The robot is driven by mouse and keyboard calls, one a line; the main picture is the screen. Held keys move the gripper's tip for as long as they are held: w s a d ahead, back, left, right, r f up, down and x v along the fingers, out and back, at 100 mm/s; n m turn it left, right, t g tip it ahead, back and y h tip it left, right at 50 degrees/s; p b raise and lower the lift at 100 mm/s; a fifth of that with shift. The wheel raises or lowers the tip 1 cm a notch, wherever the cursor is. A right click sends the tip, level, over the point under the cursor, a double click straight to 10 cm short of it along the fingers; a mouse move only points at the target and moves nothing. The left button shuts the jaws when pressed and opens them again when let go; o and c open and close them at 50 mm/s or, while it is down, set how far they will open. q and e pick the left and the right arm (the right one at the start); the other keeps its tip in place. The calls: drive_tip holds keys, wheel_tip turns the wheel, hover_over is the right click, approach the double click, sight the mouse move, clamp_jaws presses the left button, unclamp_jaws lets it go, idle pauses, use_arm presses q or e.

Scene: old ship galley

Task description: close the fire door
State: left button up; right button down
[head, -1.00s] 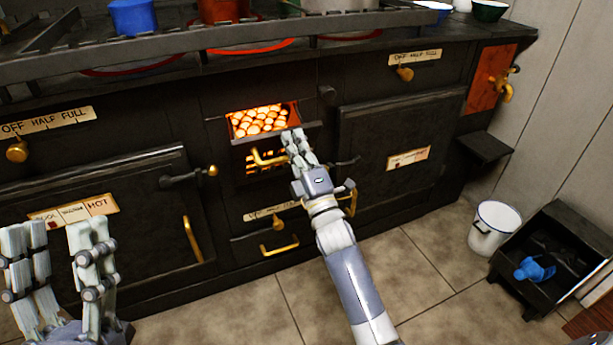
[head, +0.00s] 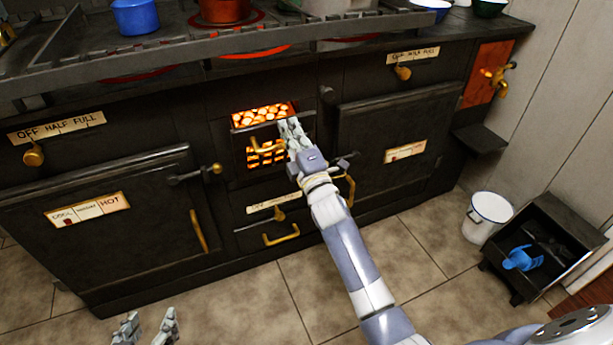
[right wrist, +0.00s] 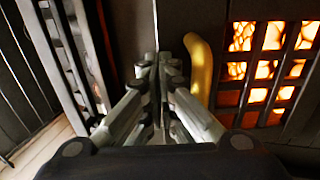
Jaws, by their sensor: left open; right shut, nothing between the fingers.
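The fire door (head: 262,131) is a dark flap in the middle of the black stove. It leans out at the top, and glowing coals (head: 263,114) show above its upper edge. It carries a brass handle (head: 268,148), which also shows in the right wrist view (right wrist: 199,65). A glowing grate (right wrist: 268,68) shows beside the handle there. My right gripper (head: 289,125) is shut and empty at the door's upper right, beside the handle and not around it. Whether it touches the door I cannot tell. My left gripper (head: 149,322) is open, low at the bottom edge.
Oven doors flank the fire door, the left with a black lever (head: 194,175), the right with a label (head: 405,151). A railing (head: 200,68) runs along the stove's front top. A white bucket (head: 488,218) and a black bin (head: 545,245) stand right. The tiled floor in front is clear.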

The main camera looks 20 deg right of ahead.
sight(285, 118)
use_arm(q)
drive_tip(key=s+a+f+g+y+p, duration=0.1)
drive_tip(key=s+a+f+g+p, duration=0.1)
drive_tip(key=s+g, duration=0.3)
drive_tip(key=s+a+f+g+y+p, duration=0.1)
drive_tip(key=s+a+f+g+p, duration=0.15)
drive_tip(key=s, duration=0.55)
use_arm(e)
drive_tip(key=w+r, duration=0.1)
drive_tip(key=w+g, duration=0.1)
drive_tip(key=w, duration=0.1)
drive_tip(key=shift+a+r, duration=0.1)
drive_tip(key=shift+r, duration=0.25)
drive_tip(key=p, duration=0.1)
drive_tip(key=w+g+p, duration=0.1)
drive_tip(key=shift+w+r+p, duration=0.2)
drive_tip(key=shift+w+p, duration=0.05)
drive_tip(key=shift+p, duration=0.1)
drive_tip(key=w+g+p, duration=0.1)
drive_tip(key=w+p, duration=0.1)
drive_tip(key=p, duration=0.1)
drive_tip(key=shift+w+r, duration=0.2)
use_arm(q)
wheel_tip(285, 118, down, 21)
drive_tip(key=s+g, duration=0.1)
drive_tip(key=s, duration=0.1)
drive_tip(key=shift+d, duration=0.15)
drive_tip(key=shift+s, duration=0.1)
use_arm(e)
drive_tip(key=shift+r, duration=0.15)
